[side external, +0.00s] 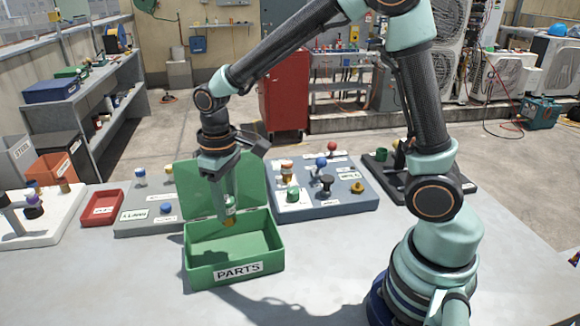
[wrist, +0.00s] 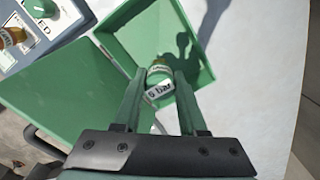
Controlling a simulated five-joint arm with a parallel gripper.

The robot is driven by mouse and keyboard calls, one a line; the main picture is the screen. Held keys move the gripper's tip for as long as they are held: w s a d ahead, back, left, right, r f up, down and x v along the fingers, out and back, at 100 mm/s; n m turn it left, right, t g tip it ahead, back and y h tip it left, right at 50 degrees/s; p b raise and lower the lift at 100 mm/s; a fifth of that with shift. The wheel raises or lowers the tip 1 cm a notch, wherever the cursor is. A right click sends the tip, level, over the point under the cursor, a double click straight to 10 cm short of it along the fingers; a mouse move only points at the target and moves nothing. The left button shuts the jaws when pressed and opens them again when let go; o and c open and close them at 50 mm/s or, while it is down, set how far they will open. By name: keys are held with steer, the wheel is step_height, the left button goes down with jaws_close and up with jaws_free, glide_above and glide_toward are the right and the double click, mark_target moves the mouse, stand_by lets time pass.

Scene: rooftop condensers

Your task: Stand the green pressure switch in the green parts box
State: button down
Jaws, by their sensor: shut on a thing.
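The green parts box (side external: 205,272) stands open on the table, with its lid tilted up at the back and a PARTS label on the front. My gripper (side external: 229,203) points down over the box's back part. It is shut on the pressure switch (side external: 229,222), which hangs roughly upright with its brass-coloured end down. The visible box floor is empty.
A blue-grey tray (side external: 350,203) with several small parts, one green-topped, lies right of the box. A grey tray (side external: 140,225) and a red bin (side external: 102,207) lie left, with a white tray (side external: 40,235) further left. The table front is clear.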

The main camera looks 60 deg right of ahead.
step_height(320, 180, down, 10)
steer(key=shift+f, duration=0.1)
stand_by(0.4)
steer(key=shift+c, duration=2.3)
jaws_free()
steer(key=shift+f, duration=0.1)
step_height(320, 180, up, 12)
steer(key=shift+r, duration=0.15)
steer(key=s+d+r+m+t, duration=0.2)
steer(key=s+d+r+t, duration=0.3)
steer(key=s+d+r, duration=0.2)
steer(key=shift+s+r+t, duration=0.3)
steer(key=shift+s+r, duration=1)
steer(key=shift+r, duration=0.15)
